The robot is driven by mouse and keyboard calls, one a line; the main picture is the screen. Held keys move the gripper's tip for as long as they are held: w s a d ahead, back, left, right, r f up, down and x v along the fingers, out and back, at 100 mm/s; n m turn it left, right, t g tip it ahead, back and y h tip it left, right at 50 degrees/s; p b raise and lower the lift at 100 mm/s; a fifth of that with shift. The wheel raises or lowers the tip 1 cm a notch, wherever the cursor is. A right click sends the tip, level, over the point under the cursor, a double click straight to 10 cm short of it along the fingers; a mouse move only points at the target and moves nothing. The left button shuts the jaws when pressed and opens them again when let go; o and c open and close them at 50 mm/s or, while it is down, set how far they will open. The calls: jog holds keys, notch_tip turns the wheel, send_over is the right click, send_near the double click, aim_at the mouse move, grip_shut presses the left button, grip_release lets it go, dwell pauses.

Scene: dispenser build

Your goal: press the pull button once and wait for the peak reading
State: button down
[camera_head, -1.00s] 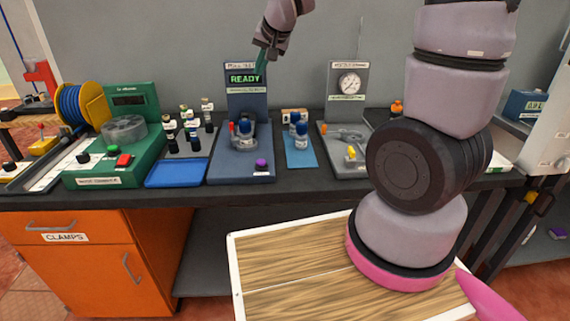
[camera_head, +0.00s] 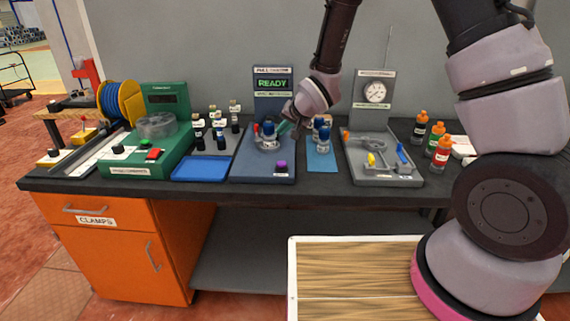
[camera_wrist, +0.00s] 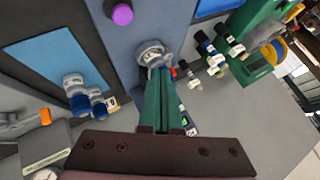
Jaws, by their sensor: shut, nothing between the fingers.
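The pull tester (camera_head: 260,170) is a dark blue station whose upright panel carries a green display (camera_head: 272,83) reading READY. A purple round button (camera_head: 281,166) sits at the front of its base; it also shows at the top of the wrist view (camera_wrist: 122,14). My gripper (camera_head: 281,129) has green fingers, shut and empty, just right of this bottle and behind the button. In the wrist view the fingertips (camera_wrist: 158,72) point at the grey holder (camera_wrist: 152,52); contact cannot be told.
A blue mat (camera_head: 321,153) with blue-capped bottles lies right of the tester. A grey gauge station (camera_head: 384,170) stands further right. Dark vials (camera_head: 221,135), a blue tray (camera_head: 203,168) and a green machine (camera_head: 165,150) are left. The tester's front base is clear.

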aim_at(283, 164)
jog(key=shift+f, duration=0.1)
jog(key=shift+f, duration=4.3)
jog(key=shift+f, duration=0.4)
jog(key=shift+f, duration=0.55)
jog(key=shift+r, duration=0.95)
jog(key=shift+r, duration=2.5)
